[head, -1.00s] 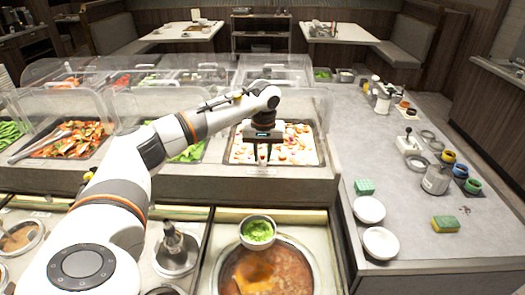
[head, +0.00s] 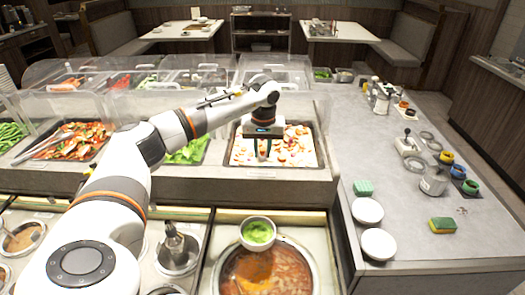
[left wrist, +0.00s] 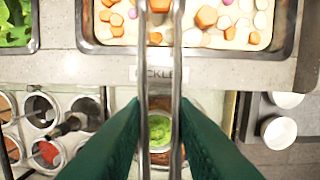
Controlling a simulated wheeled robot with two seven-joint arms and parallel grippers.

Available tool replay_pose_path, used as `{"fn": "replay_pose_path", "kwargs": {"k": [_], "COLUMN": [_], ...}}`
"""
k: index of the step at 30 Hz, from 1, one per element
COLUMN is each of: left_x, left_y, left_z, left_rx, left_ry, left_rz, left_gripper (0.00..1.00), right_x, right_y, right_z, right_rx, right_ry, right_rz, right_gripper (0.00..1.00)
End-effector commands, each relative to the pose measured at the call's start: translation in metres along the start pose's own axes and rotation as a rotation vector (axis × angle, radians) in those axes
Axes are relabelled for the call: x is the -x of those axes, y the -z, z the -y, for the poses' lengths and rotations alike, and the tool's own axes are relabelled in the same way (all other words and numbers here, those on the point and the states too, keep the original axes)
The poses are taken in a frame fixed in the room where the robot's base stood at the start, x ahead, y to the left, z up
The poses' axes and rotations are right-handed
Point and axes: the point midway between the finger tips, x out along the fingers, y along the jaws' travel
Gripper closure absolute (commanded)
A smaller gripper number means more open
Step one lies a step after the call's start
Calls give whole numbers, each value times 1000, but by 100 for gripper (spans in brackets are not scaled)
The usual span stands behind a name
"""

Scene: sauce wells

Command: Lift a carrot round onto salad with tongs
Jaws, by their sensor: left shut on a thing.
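My left gripper (head: 262,152) is above the near part of the tray (head: 318,163) of orange carrot rounds and pale pieces. In the left wrist view its green fingers (left wrist: 158,112) are shut on metal tongs (left wrist: 177,70), one finger against each arm. The tong tips run past the top edge of that view, so I cannot tell whether they hold anything. Carrot rounds (left wrist: 206,16) lie in the tray beyond. A small bowl of green salad (head: 258,231) stands in front of the tray; its salad shows between the tong arms in the wrist view (left wrist: 160,128). My right gripper is out of view.
A round pot of brown soup (head: 285,270) is beside the salad bowl. A clear guard (head: 165,100) stands over the trays. White dishes (head: 378,244) and a sponge (head: 443,224) are on the right counter, which has free room.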

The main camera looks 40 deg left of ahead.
Motion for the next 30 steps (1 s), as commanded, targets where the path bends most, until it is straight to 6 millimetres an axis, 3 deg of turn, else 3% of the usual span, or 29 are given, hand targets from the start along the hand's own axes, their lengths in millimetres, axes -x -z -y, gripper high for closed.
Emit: {"fn": "replay_pose_path", "kwargs": {"k": [1, 15, 21, 30], "left_x": [12, 68, 88, 90], "left_y": [-1, -7, -9, -9], "left_z": [0, -2, -2, -2], "left_rx": [0, 0, 0, 0], "left_ry": [1, 1, 1, 0], "left_rz": [1, 0, 1, 0], "left_gripper": [100, 100, 100, 100], "right_x": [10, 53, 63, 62], "right_y": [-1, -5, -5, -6], "right_z": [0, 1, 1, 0], "right_rx": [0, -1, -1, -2], "right_ry": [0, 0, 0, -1], "right_rz": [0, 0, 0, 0], "right_gripper": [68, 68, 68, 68]}}
